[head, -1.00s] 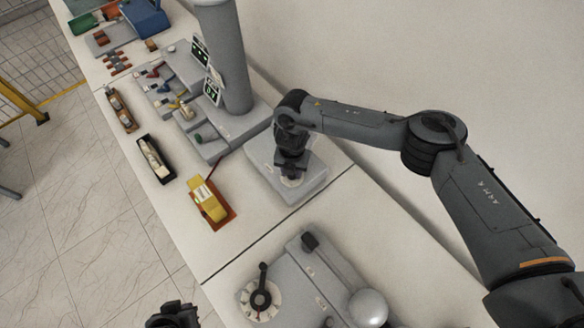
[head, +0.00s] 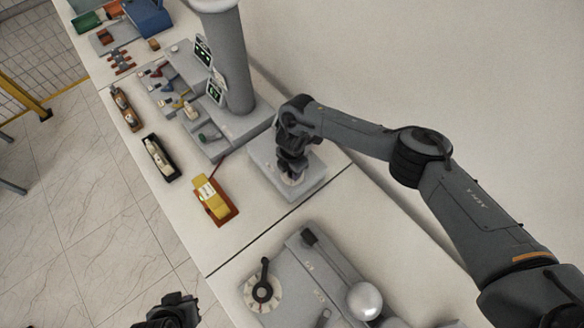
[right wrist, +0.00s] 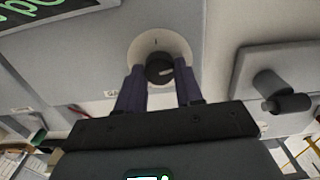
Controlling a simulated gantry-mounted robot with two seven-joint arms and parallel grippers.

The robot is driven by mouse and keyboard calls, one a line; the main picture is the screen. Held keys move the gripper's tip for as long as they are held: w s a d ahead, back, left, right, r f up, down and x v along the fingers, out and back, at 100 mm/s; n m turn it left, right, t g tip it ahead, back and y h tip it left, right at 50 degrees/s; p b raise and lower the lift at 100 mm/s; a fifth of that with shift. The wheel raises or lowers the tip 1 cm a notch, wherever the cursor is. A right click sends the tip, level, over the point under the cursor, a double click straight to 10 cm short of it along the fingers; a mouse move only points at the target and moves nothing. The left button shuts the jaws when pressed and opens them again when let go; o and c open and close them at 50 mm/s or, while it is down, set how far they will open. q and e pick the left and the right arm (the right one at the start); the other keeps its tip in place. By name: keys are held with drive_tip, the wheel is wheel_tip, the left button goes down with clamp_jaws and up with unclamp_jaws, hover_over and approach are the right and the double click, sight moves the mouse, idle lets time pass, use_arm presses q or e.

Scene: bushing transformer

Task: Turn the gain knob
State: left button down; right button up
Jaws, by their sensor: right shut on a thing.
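The gain knob (right wrist: 160,69) is a small dark knob with a light pointer line, on a round white dial (right wrist: 148,45) in the right wrist view. The dial is on the face of a grey box (head: 316,185), which stands against the wall side of the bench in the head view. My right gripper (head: 292,180) reaches down onto that box and hides most of the dial. In the right wrist view its two fingers (right wrist: 161,82) stand on either side of the knob, shut on it. My left gripper (head: 173,311) shows only partly at the bottom edge, and its jaws are unclear.
A grey column (head: 232,65) with small green-lit screens stands left of the box. A yellow device (head: 211,197) on a red-brown base lies in front. A second grey unit (head: 320,275) with a black-handled dial (head: 262,290) is nearer. Bare bench lies between them.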

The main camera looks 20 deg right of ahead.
idle(0.4)
drive_tip(key=o, duration=1)
drive_tip(key=shift+o, duration=0.2)
drive_tip(key=shift+r, duration=0.65)
wheel_tip(320, 180, up, 10)
drive_tip(key=p, duration=0.1)
drive_tip(key=shift+f, duration=0.25)
